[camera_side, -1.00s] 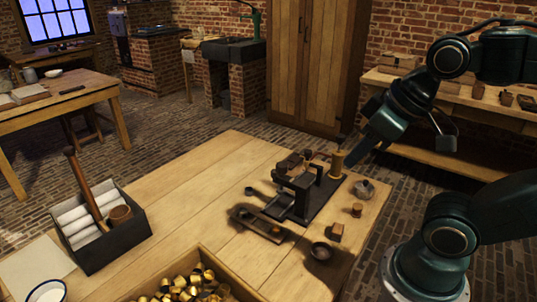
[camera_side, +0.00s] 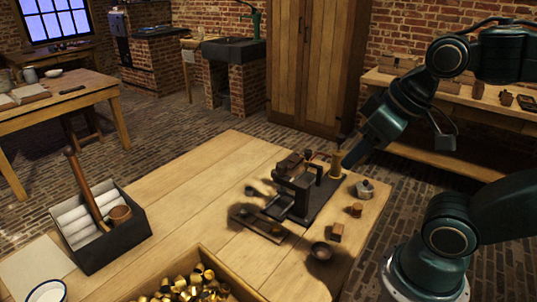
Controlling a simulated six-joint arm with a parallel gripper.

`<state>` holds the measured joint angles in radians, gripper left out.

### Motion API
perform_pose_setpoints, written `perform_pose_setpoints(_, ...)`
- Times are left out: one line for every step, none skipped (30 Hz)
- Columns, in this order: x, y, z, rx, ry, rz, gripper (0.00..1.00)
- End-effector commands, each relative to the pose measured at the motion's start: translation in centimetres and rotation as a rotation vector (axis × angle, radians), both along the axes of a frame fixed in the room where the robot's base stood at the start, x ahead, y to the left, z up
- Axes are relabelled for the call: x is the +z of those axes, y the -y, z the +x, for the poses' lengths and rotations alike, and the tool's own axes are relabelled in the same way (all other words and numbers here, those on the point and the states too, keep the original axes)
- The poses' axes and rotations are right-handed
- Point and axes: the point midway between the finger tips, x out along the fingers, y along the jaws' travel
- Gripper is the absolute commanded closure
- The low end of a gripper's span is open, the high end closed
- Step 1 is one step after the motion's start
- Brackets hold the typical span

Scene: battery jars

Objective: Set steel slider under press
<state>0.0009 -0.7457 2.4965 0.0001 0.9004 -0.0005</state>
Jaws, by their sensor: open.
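The small dark press (camera_side: 300,186) stands on a dark base plate at the right part of the bench. A long dark slider-like bar (camera_side: 259,223) lies flat on the wood in front of it, to the left; I cannot tell for sure that it is the steel slider. A brass cylinder (camera_side: 336,164) stands at the far right end of the press base. My gripper (camera_side: 343,158) is beside this cylinder, at the back of the press, open. Its fingers are small and dark, and I cannot tell whether they touch the cylinder.
A wooden crate (camera_side: 229,277) of brass pieces is at the front. A dark box (camera_side: 110,236) with white rolls stands left. The bench middle is clear.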

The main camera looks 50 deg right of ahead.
Motion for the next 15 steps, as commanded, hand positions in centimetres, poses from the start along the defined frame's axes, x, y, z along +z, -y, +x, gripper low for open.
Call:
perform_pose_setpoints(0.1,0.0,0.2,-0.001,-0.002,0.000,0.53)
perform_pose_setpoints(0.2,0.1,0.3,-0.003,-0.004,-0.001,0.53)
perform_pose_setpoints(0.3,0.1,0.5,-0.004,-0.008,-0.001,0.53)
perform_pose_setpoints(0.4,0.2,0.8,-0.005,-0.012,-0.002,0.53)
perform_pose_setpoints(0.5,0.2,1.0,-0.007,-0.016,-0.003,0.53)
perform_pose_setpoints(0.7,0.3,1.4,-0.010,-0.022,-0.004,0.53)
perform_pose_setpoints(0.8,0.4,1.8,-0.011,-0.027,-0.004,0.53)
perform_pose_setpoints(0.9,0.5,2.1,-0.014,-0.034,-0.005,0.53)
perform_pose_setpoints(1.2,0.7,2.7,-0.019,-0.042,-0.006,0.53)
perform_pose_setpoints(1.3,0.8,3.2,-0.022,-0.050,-0.007,0.53)
perform_pose_setpoints(1.5,1.0,3.7,-0.026,-0.056,-0.008,0.53)
perform_pose_setpoints(1.7,1.2,4.4,-0.030,-0.067,-0.009,0.53)
perform_pose_setpoints(1.8,1.3,4.9,-0.033,-0.075,-0.009,0.53)
perform_pose_setpoints(1.9,1.5,5.5,-0.037,-0.083,-0.010,0.53)
perform_pose_setpoints(2.1,1.8,6.3,-0.042,-0.094,-0.012,0.53)
